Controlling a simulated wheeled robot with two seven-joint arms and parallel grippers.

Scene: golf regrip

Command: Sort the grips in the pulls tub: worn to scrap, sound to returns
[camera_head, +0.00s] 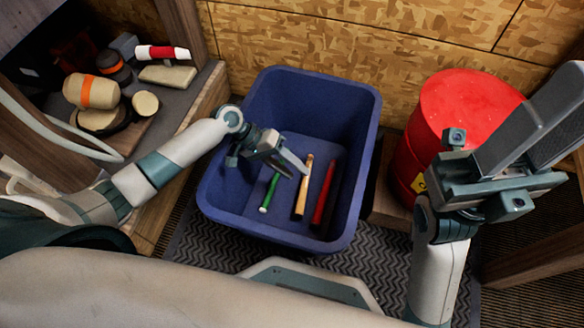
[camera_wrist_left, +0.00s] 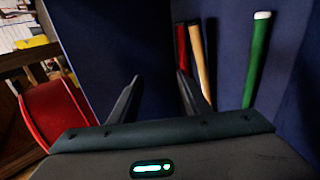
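A blue tub (camera_head: 348,100) stands in the middle of the head view with three grips on its floor. They are a green grip (camera_head: 270,190) with a white end, a tan grip (camera_head: 301,192) and a red grip (camera_head: 323,195). The left wrist view shows the green grip (camera_wrist_left: 259,62), tan grip (camera_wrist_left: 201,62) and red grip (camera_wrist_left: 183,50) beyond the fingers. My left gripper (camera_head: 298,164) is over the tub, open and empty, its fingers (camera_wrist_left: 156,88) apart. My right gripper (camera_head: 545,110) is raised at the right; its finger gap is unclear.
A red drum (camera_head: 462,98) stands right of the tub, close to my right arm. A shelf (camera_head: 185,95) at the left holds a red-and-white roll (camera_head: 162,52), a tan cylinder with an orange band (camera_head: 92,91) and other items. A chipboard wall (camera_head: 400,35) is behind.

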